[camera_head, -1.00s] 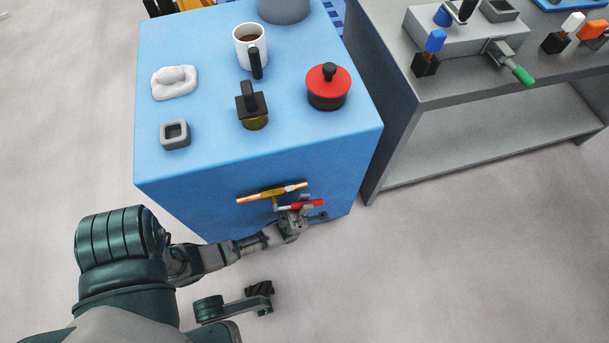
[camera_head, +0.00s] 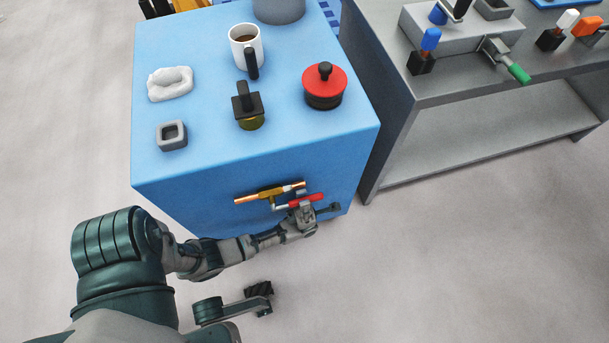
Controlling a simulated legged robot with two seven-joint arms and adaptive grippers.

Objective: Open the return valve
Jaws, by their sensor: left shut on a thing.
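The valve (camera_head: 270,192) is a copper and brass pipe piece on the front face of the blue block. Its red lever handle (camera_head: 312,198) points right, nearly in line with the pipe and a little below it. My left gripper (camera_head: 308,209) reaches in from the lower left and is shut on the red handle from below. The gripper's body hides part of the handle's lower side. No label shows on the valve. My right gripper is not in view.
The blue block's top (camera_head: 200,100) holds a mug (camera_head: 245,45), a red-lidded pot (camera_head: 324,85), a black-handled item (camera_head: 249,108), a grey square ring (camera_head: 172,135) and a white lump (camera_head: 170,84). A grey workbench (camera_head: 470,90) stands right.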

